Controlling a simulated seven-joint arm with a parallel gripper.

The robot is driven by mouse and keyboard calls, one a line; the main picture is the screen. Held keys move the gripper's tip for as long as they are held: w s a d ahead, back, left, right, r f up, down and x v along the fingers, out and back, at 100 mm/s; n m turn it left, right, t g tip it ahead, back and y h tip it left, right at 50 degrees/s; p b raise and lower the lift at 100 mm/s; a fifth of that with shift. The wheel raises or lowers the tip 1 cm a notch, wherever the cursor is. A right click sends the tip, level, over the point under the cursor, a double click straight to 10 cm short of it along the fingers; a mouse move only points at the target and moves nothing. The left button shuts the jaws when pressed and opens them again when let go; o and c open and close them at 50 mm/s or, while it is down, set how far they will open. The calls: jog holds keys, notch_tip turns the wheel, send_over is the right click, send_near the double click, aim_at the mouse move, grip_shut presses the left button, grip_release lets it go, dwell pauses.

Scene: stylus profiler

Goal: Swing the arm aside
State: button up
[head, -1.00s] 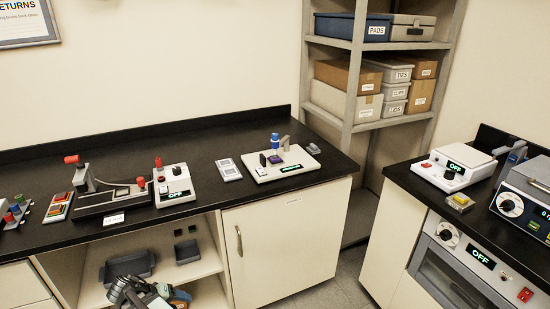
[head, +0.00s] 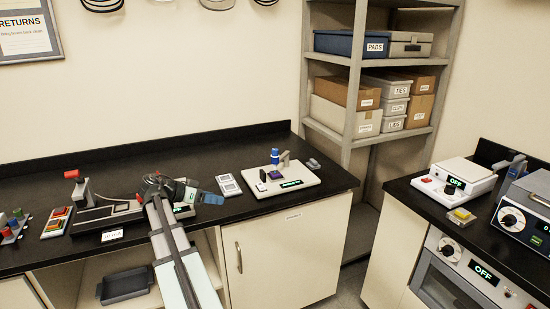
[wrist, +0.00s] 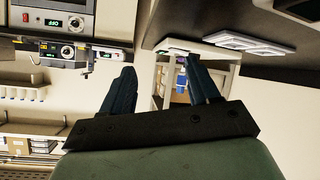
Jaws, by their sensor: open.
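A white instrument (head: 310,183) stands on the black counter, with a blue-topped upright (head: 275,158), a grey arm-like part (head: 285,158), a small purple piece (head: 275,174) and a lit display. A long dark instrument (head: 105,222) with a red-knobbed lever (head: 72,175) stands further left; my arm hides part of its right end. I cannot tell for sure which one holds the arm to swing. My gripper (head: 205,195) is above the counter, left of the white instrument, pointing right and apart from it. In the wrist view its dark blue fingers (wrist: 159,63) are spread and empty.
A pale two-panel card (head: 228,185) lies between my gripper and the white instrument. A white box with a display (head: 183,209) is partly hidden by my gripper. A rack (head: 352,100) stands behind, right.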

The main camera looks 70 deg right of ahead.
jog(key=w+d+r+m+g, duration=0.1)
jog(key=d+r+m, duration=0.25)
jog(key=d, duration=0.75)
jog(key=m+g, duration=0.2)
jog(key=m, duration=0.1)
send_near(272, 156)
jog(key=shift+n+y, duration=0.25)
jog(key=shift+y, duration=0.15)
jog(key=x, duration=1.1)
jog(key=shift+s+d+r, duration=0.1)
jog(key=shift+s+r, duration=0.05)
jog(key=shift+r, duration=0.2)
jog(key=shift+c, duration=0.2)
grip_shut()
